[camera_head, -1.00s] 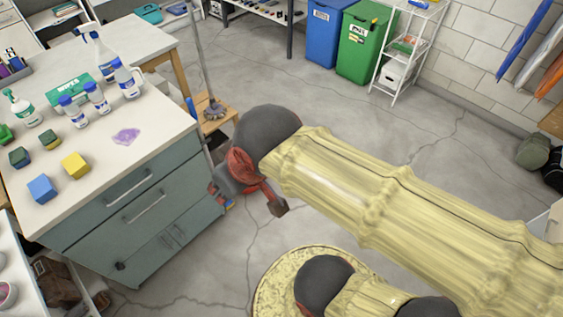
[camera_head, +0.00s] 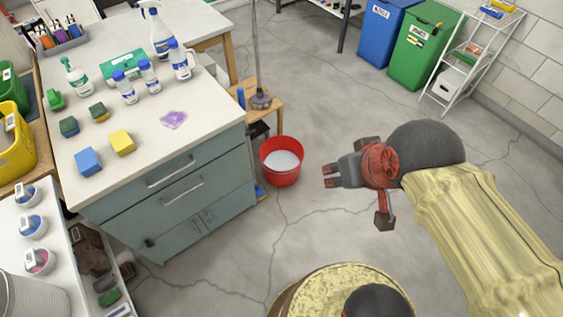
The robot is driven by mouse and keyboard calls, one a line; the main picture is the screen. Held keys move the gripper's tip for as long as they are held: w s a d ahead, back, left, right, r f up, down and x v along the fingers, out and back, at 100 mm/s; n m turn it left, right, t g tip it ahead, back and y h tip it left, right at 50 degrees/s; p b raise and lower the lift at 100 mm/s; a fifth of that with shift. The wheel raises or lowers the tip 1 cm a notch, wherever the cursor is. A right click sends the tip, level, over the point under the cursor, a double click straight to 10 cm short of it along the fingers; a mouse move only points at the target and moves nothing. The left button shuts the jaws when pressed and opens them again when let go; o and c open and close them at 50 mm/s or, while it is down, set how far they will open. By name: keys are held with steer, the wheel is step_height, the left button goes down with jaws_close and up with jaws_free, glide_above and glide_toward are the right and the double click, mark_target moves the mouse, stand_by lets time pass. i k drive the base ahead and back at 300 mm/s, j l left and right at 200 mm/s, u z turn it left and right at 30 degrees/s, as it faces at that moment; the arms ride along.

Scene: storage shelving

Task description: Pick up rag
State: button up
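The rag looks to be the small, crumpled purple cloth (camera_head: 173,119) lying flat on the white counter top (camera_head: 190,140), near its right edge. My gripper (camera_head: 327,176) is in the middle of the view, to the right of the counter and well apart from the rag. It points left above the floor, beside the red bucket. Its fingers are small in the view, and I cannot tell whether they are open or shut. I see nothing held in them.
Spray bottles (camera_head: 160,35), a green wipes box (camera_head: 122,65) and sponges (camera_head: 122,142) stand behind and left of the rag. A red bucket (camera_head: 281,163) and a wooden stool (camera_head: 268,110) are right of the cabinet. The counter's front right corner is clear.

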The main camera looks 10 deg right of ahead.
mark_target(120, 140)
steer(key=u, duration=1.4)
steer(key=i+j, duration=0.25)
steer(key=i, duration=0.25)
steer(key=i+j, duration=0.25)
steer(key=i, duration=0.2)
steer(key=i+j, duration=0.2)
steer(key=i, duration=0.3)
